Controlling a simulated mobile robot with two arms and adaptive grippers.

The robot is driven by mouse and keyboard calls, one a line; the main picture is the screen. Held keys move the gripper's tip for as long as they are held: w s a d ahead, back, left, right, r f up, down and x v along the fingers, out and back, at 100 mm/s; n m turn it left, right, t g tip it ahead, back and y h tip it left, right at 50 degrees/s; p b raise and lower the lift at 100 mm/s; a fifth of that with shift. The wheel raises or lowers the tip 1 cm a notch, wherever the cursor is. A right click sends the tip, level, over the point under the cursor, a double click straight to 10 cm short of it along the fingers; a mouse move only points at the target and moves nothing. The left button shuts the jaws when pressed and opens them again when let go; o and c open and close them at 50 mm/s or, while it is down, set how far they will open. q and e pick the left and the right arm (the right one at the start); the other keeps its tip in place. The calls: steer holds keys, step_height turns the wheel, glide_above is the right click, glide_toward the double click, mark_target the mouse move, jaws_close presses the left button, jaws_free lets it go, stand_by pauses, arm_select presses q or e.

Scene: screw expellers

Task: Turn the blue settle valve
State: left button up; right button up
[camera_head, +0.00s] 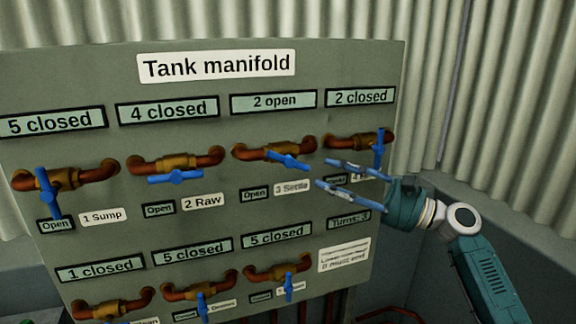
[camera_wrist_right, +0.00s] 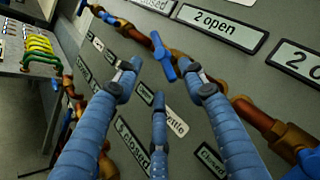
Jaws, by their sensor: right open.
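The settle valve is a blue lever (camera_head: 288,160) on a copper and brass pipe, third in the panel's upper row. Its lever slopes slightly down to the right, above the "3 Settle" label (camera_head: 292,187) and below the display reading "2 open" (camera_head: 273,102). In the right wrist view the settle lever (camera_wrist_right: 163,57) shows ahead, between the tips of two upper fingers. My right gripper (camera_head: 324,174) is open and empty, its blue fingers pointing left, just right of the lever with a visible gap. The fingers partly cover the fourth valve's label. My left gripper is out of view.
The Tank manifold panel (camera_head: 215,64) carries several other blue-levered valves. The fourth valve's lever (camera_head: 379,148) hangs down close above my right fingers. The raw valve lever (camera_head: 175,177) is to the left. A "Turns: 3" display (camera_head: 349,219) sits below. Corrugated wall stands behind.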

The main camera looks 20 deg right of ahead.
mark_target(293, 164)
steer(key=p+x, duration=0.4)
steer(key=x, duration=0.5)
steer(key=shift+w+a+r, duration=0.15)
steer(key=shift+w+a, duration=0.05)
steer(key=shift+w, duration=0.05)
steer(key=shift+w+a, duration=0.35)
steer(key=shift+a, duration=0.05)
jaws_close()
